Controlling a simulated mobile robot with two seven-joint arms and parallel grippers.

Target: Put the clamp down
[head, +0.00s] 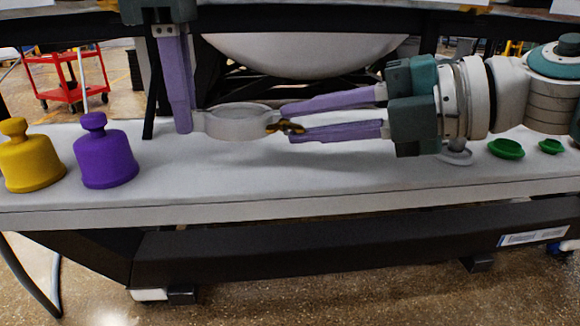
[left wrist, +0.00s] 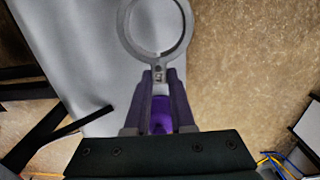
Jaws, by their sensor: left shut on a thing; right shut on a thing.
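The clamp (head: 238,128) is a pale grey ring with a brass and dark fastener on its right side. It lies flat, level with or just above the white bench (head: 230,185); I cannot tell whether it touches. My left gripper (head: 188,128) points down and is shut on the ring's left end. My right gripper (head: 283,121) reaches in from the right, its lilac fingers spread around the fastener and shut on the clamp. In the left wrist view the ring (left wrist: 122,30) extends beyond my left fingertips (left wrist: 159,80), which hold its small lug.
A purple knobbed object (head: 105,155) and a yellow one (head: 30,160) stand at the bench's left. Green caps (head: 506,149) lie at the right. A large pale rounded body (head: 305,55) hangs behind. A red cart (head: 75,78) stands at the back left. The bench front is clear.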

